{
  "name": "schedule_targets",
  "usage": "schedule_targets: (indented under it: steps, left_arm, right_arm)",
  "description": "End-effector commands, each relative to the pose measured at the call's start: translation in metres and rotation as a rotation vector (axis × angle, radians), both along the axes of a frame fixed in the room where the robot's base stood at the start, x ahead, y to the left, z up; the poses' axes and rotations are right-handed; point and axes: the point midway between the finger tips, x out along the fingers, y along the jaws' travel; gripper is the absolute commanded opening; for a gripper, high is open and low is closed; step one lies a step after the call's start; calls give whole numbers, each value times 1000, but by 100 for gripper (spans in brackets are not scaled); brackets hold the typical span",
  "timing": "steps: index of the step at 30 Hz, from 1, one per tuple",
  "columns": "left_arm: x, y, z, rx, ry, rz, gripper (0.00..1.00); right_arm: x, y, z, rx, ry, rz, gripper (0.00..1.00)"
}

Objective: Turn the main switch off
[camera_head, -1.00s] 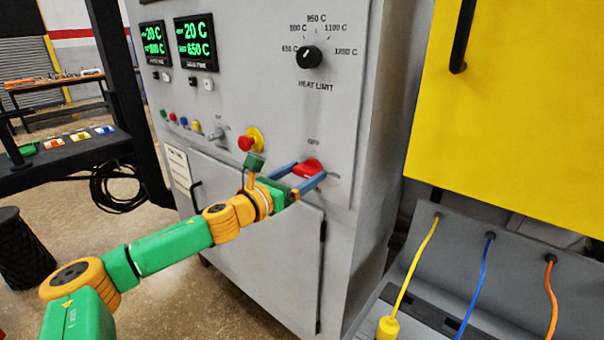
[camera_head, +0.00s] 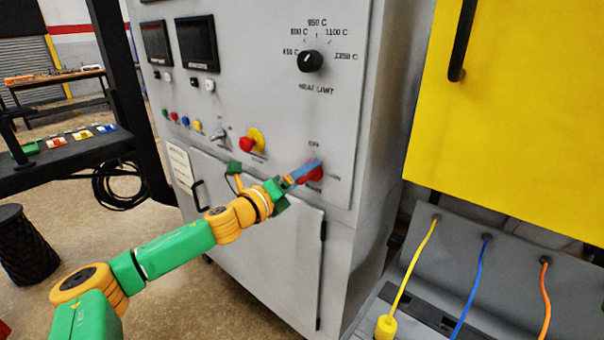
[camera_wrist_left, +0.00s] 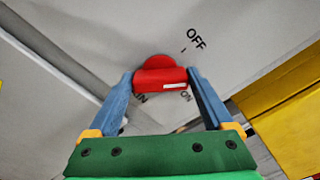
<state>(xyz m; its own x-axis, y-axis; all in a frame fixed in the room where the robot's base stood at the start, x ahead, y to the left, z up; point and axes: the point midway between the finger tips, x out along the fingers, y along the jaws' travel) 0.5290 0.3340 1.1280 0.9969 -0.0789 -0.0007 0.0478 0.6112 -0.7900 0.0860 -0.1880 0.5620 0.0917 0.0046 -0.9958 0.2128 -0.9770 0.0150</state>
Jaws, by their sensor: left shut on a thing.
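The red main switch (camera_head: 316,175) sits low on the right of the grey furnace panel, with an OFF label above it. My left gripper (camera_head: 310,170) is shut on the switch handle, its blue fingers seen nearly in line from the head. In the left wrist view the red handle (camera_wrist_left: 162,79) lies crosswise between the two fingertips (camera_wrist_left: 160,76), with a finger against each end. The OFF label shows to the upper right of the switch there, and the smaller labels below are partly hidden. My right gripper is not in view.
Both panel displays (camera_head: 197,43) are dark. A red emergency button (camera_head: 248,143) on a yellow base and a black heat limit knob (camera_head: 310,61) are on the same panel. A yellow cabinet (camera_head: 520,110) and hanging cables (camera_head: 467,290) stand to the right.

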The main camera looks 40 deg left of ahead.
Motion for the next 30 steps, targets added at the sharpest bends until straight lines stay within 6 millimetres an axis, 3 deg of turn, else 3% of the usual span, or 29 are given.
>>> schedule_targets:
  steps: [15, 30]
  left_arm:
    - [0, 2, 1, -448, 33, 3, 29]
    - [0, 2, -1, -655, 48, 2, 29]
  right_arm:
    - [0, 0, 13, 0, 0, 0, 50]
    - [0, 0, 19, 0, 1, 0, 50]
